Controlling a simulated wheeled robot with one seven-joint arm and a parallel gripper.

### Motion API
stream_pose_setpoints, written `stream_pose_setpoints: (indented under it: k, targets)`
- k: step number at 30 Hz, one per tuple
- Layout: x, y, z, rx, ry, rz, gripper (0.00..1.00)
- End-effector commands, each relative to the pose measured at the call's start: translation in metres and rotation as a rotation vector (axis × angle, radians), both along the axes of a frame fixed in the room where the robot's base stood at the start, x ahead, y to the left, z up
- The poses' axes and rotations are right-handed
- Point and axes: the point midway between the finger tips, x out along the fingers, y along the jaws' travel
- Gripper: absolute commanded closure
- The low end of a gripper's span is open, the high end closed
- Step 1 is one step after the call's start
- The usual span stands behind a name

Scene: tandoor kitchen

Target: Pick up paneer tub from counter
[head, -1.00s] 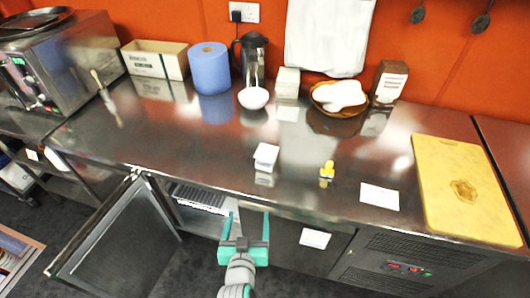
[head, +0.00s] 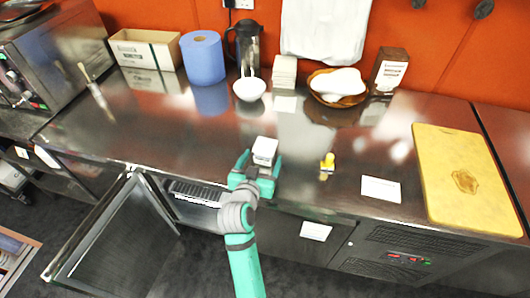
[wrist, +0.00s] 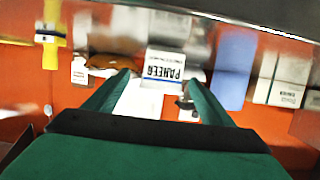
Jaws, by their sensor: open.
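The paneer tub (head: 264,151) is a small white box on the steel counter (head: 190,143), near its front edge. In the wrist view the tub (wrist: 163,68) shows upside down, with the word PANEER on its face. My gripper (head: 262,165) is at the tub, reaching from the front edge of the counter. It is open, and in the wrist view its fingers (wrist: 158,82) point at the tub with one on each side. I cannot tell whether either finger touches the tub.
A yellow object (head: 328,163) and a white card (head: 381,189) are to the right of the tub. A white bowl (head: 249,89) stands behind it. A yellow board (head: 470,180) lies at far right. Below, a fridge door (head: 125,235) hangs open at left.

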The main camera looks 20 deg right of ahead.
Motion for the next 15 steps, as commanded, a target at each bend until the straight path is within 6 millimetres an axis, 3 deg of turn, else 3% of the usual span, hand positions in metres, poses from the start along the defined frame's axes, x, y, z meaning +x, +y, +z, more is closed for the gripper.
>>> stream_pose_setpoints:
  k: [15]
  targets:
    - [0.041, -0.026, -0.018, 0.000, 0.001, 0.005, 0.24]
